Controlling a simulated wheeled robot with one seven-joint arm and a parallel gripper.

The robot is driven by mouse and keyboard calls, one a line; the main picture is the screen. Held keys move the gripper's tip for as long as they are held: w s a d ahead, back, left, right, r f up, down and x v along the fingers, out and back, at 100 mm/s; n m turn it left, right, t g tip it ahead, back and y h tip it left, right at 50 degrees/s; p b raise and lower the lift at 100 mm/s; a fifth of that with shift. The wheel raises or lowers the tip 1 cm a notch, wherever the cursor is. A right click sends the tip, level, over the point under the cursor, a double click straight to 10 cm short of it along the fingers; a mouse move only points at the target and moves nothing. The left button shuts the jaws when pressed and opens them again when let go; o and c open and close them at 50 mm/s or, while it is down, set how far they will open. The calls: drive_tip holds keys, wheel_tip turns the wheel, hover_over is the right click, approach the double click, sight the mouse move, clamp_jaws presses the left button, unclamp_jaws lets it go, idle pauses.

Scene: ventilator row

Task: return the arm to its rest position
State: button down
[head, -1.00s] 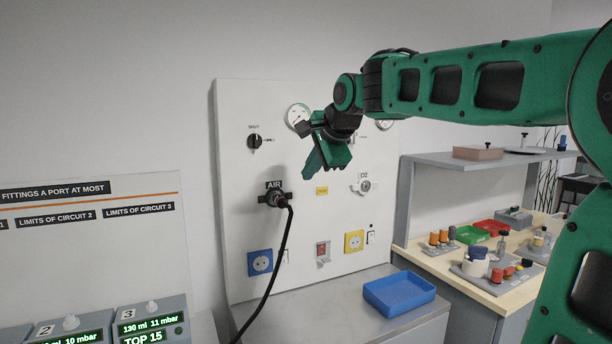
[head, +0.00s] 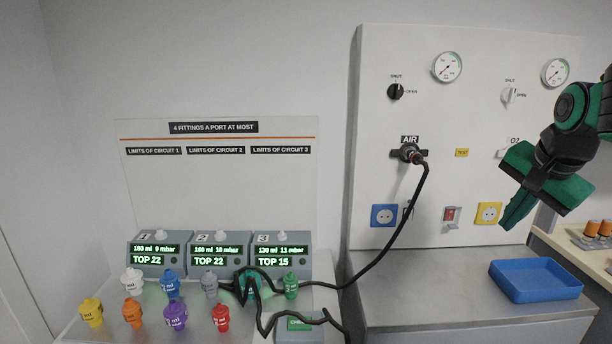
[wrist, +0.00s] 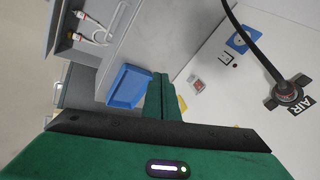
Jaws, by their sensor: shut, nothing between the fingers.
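My gripper (head: 512,215) is at the right of the head view, in front of the wall panel and above and left of the blue tray. Its green fingers are together and hold nothing. In the wrist view the shut fingers (wrist: 163,97) point toward the tray and panel. A black hose is plugged into the AIR outlet (head: 408,153), and my gripper is apart from it. The outlet with the hose also shows at the right of the wrist view (wrist: 287,92). Most of my arm is outside the head view.
The wall panel (head: 450,100) carries gauges, knobs and sockets. A blue tray (head: 537,281) lies on the grey counter (head: 465,325). At left, several coloured fittings stand before three lit displays (head: 219,258), with the black hose among them. A wooden bench (head: 570,252) is at far right.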

drive_tip(key=s+f+n+g, duration=0.2)
drive_tip(key=s+f, duration=0.5)
drive_tip(key=s, duration=0.4)
drive_tip(key=s+f+n+g+y, duration=0.1)
drive_tip(key=s+f+n+g, duration=0.2)
drive_tip(key=s+f, duration=0.5)
drive_tip(key=s+n, duration=0.1)
drive_tip(key=s, duration=0.3)
drive_tip(key=shift+s+n, duration=0.15)
drive_tip(key=shift+n, duration=0.25)
drive_tip(key=shift+f, duration=0.1)
drive_tip(key=shift+w+f, duration=0.25)
drive_tip(key=shift+w, duration=0.4)
